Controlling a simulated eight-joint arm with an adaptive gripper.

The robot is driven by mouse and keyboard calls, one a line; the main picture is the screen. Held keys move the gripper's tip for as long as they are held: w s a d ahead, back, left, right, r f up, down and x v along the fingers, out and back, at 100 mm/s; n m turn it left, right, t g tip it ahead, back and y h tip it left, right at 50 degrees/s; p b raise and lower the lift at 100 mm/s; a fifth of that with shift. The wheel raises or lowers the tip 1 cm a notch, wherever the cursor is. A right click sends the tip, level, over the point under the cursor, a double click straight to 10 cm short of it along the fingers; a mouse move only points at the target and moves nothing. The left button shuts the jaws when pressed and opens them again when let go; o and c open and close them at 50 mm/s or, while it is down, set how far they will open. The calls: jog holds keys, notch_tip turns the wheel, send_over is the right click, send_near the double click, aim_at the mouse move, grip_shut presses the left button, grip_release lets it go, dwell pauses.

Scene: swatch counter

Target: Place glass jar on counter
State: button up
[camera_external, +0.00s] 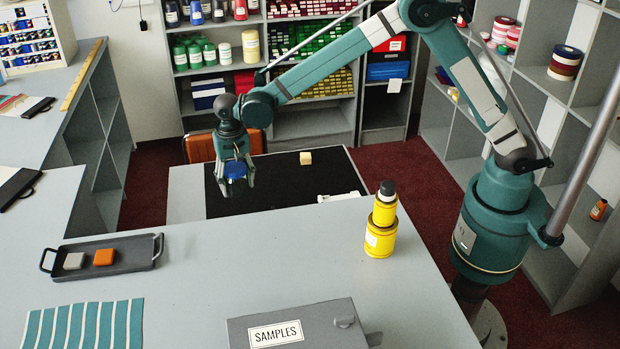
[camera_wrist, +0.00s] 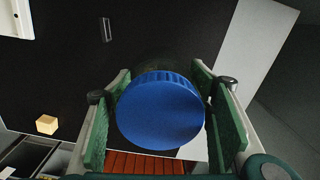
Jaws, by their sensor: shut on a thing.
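The glass jar with a ribbed blue lid (camera_external: 236,168) is between the fingers of my gripper (camera_external: 234,177), which is shut on it. In the wrist view the blue lid (camera_wrist: 160,112) fills the space between the green finger pads of my gripper (camera_wrist: 162,90). The lid hides most of the jar's glass body. The jar hangs above the black surface (camera_external: 270,192) behind the near counter; its exact height is hard to tell. The grey counter (camera_external: 220,260) lies in front of it in the external view.
A cream block (camera_external: 305,158) sits on the black surface. The counter's middle is clear.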

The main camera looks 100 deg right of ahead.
notch_tip(320, 180, up, 22)
jog(key=r, duration=0.1)
jog(key=s+a+n+p, duration=0.2)
jog(key=s+a+n, duration=0.1)
jog(key=a, duration=1.2)
jog(key=s+a+n+p, duration=0.2)
jog(key=s+a+n, duration=0.15)
jog(key=a, duration=1.05)
jog(key=s+a+n+p, duration=0.2)
jog(key=s+a+n, duration=0.15)
jog(key=a, duration=1.15)
jog(key=s+a+n+p, duration=0.3)
jog(key=s+a+n, duration=0.1)
jog(key=s+a, duration=1.05)
jog(key=s+a+n+p, duration=0.2)
jog(key=s+a+n, duration=0.3)
jog(key=s+a, duration=0.95)
notch_tip(320, 180, down, 6)
jog(key=s+d, duration=0.2)
jog(key=shift+s+r, duration=0.15)
jog(key=shift+s, duration=0.15)
